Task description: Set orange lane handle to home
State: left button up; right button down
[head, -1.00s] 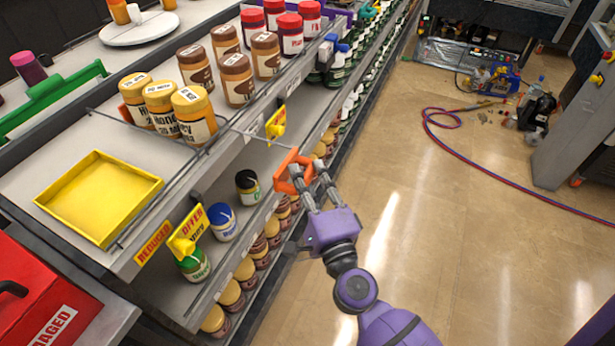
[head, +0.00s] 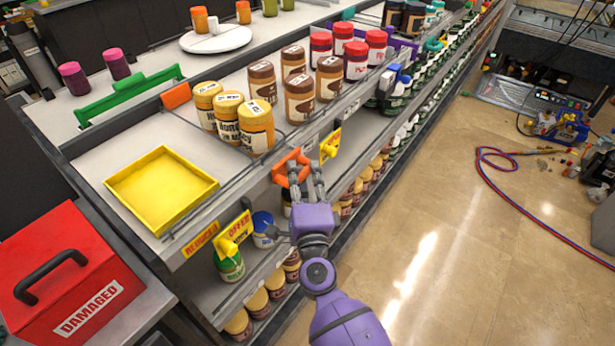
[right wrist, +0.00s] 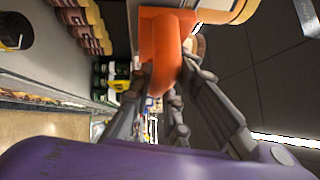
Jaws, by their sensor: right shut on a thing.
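The orange lane handle (head: 290,166) is at the front edge of the upper shelf, in front of the honey jars (head: 256,128). My right gripper (head: 304,178) is shut on it from the aisle side. In the right wrist view the orange handle (right wrist: 167,55) is between the grey fingers (right wrist: 163,85). An orange piece (head: 176,96) shows at the back of the shelf, behind the honey jars. My left gripper is not in view.
A yellow tray (head: 162,188) lies on the shelf. Jars stand on the lower shelf. The aisle floor (head: 430,260) is open.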

jog(key=c, duration=1.7)
grip_release()
jog(key=shift+a, duration=0.15)
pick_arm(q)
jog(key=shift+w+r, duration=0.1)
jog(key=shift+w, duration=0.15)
pick_arm(e)
jog(key=shift+o, duration=0.3)
jog(key=shift+w, duration=0.1)
jog(key=shift+s+f, duration=0.1)
jog(key=shift+s, duration=0.4)
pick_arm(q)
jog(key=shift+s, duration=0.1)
pick_arm(e)
jog(key=s+d+f, duration=0.1)
jog(key=s+d, duration=0.1)
jog(key=s, duration=0.8)
jog(key=shift+s+f, duration=0.2)
jog(key=shift+s, duration=0.2)
